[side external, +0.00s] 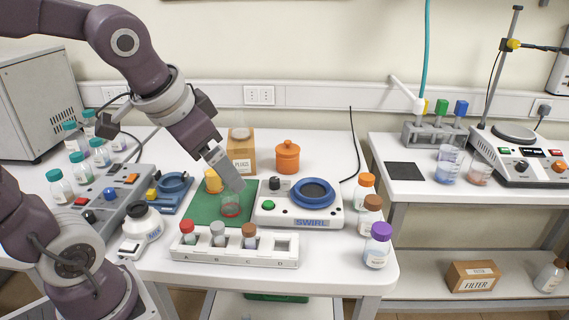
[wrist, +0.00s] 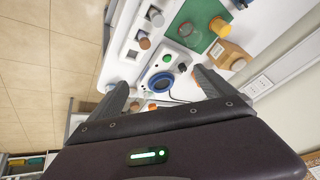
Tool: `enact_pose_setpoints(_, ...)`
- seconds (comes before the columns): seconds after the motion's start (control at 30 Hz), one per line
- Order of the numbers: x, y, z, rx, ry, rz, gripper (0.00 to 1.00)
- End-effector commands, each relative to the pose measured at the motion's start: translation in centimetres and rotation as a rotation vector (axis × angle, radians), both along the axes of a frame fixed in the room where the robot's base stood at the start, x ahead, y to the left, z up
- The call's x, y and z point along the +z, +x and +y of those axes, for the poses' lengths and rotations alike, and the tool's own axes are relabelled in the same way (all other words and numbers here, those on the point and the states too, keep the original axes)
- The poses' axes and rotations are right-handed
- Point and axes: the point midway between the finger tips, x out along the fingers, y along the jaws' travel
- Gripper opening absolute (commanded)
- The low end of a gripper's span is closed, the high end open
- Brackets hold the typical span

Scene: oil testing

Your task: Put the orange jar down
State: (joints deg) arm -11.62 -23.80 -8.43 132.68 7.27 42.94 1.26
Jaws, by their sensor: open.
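The orange jar (side external: 287,158) stands upright with its lid on, on the white table behind the swirl device. In the wrist view the jar (wrist: 197,78) shows partly, beside the right finger. My gripper (side external: 234,184) is above the green mat, left of the jar and apart from it. In the wrist view my gripper (wrist: 161,80) has its fingers wide apart, with nothing held between them.
The green mat (side external: 203,207) bears a yellow cup (side external: 213,181) and a clear red-marked beaker (side external: 230,207). A cardboard box (side external: 241,163) stands left of the jar. The swirl device (side external: 271,212) and a vial rack (side external: 207,252) are in front. Capped bottles (side external: 378,246) line the right edge.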

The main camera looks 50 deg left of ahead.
Motion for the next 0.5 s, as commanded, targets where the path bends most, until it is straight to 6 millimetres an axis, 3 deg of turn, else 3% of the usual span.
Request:
enact_pose_setpoints(0.03,-0.7,3.9,1.7,-0.006,0.039,0.023,0.94)
enact_pose_setpoints(0.1,-2.0,9.3,3.9,-0.041,0.072,0.028,0.94)
enact_pose_setpoints(0.17,-3.8,13.7,6.0,-0.071,0.070,0.022,0.94)
enact_pose_setpoints(0.3,-9.2,22.5,11.7,-0.113,-0.015,-0.053,0.94)
enact_pose_setpoints(0.4,-12.7,26.8,16.1,-0.099,-0.096,-0.154,0.94)
enact_pose_setpoints(0.5,-14.8,29.1,19.7,-0.064,-0.155,-0.244,0.94)
